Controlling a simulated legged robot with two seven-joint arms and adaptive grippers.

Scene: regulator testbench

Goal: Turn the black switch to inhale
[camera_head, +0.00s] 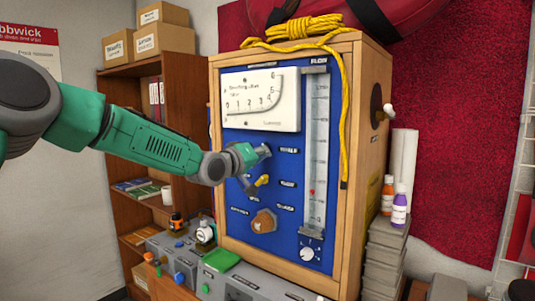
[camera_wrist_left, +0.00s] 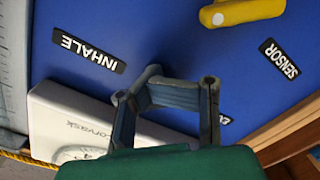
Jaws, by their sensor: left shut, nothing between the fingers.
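My left gripper (camera_head: 262,153) is in front of the upper middle of the blue panel (camera_head: 268,110), left of a small label (camera_head: 289,150) in the head view. It is shut and empty. In the wrist view its dark fingers (camera_wrist_left: 160,85) are near the panel, between the INHALE label (camera_wrist_left: 88,50) and a partly covered label (camera_wrist_left: 225,120). I cannot make out the black switch; the gripper may hide it. I cannot tell whether the fingers touch anything. My right gripper is not in view.
A yellow switch (camera_head: 262,181) is just below the gripper; it also shows in the wrist view (camera_wrist_left: 242,11). A brown knob (camera_head: 264,221) is lower. A white gauge (camera_head: 262,100) is above, and a clear flow tube (camera_head: 315,150) stands right.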

